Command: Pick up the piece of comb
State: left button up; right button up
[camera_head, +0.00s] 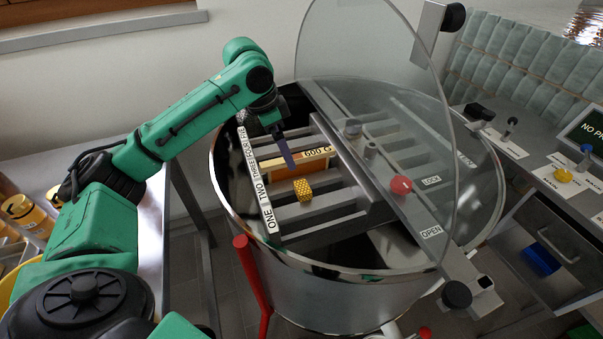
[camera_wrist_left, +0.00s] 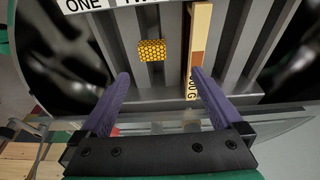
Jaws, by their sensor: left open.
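The piece of comb (camera_head: 302,189), a small yellow block with a honeycomb pattern, lies on the grey bars inside the round steel drum (camera_head: 330,290). In the left wrist view the comb (camera_wrist_left: 152,50) is ahead of the fingers and between their lines, close to a wooden frame. My left gripper (camera_head: 289,163) reaches over the drum's rim from the left, with purple fingers. In its wrist view the gripper (camera_wrist_left: 160,74) is open and empty, apart from the comb. My right gripper is not in view.
The wooden frame (camera_head: 296,168), labelled 600 G, stands between bars beside the comb. A clear lid (camera_head: 385,50) stands raised behind. A red knob (camera_head: 401,185) sits right of the comb. Jars (camera_head: 22,209) stand at far left; a bench (camera_head: 560,200) is at right.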

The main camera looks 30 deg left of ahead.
pick_arm(q)
send_near(302, 187)
jog(key=f, duration=0.2)
jog(key=p+x, duration=0.2)
jog(key=x, duration=0.4)
jog(key=shift+w+d+f, duration=0.25)
jog(key=shift+d+f, duration=0.1)
jog(key=shift+f, duration=0.2)
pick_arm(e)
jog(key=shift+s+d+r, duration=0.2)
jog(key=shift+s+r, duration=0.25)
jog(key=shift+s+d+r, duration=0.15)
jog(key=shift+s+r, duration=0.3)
pick_arm(q)
jog(key=shift+w, duration=0.1)
jog(key=c, duration=1.4)
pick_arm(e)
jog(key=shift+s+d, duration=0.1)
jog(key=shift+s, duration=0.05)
pick_arm(q)
jog(key=shift+r, duration=0.1)
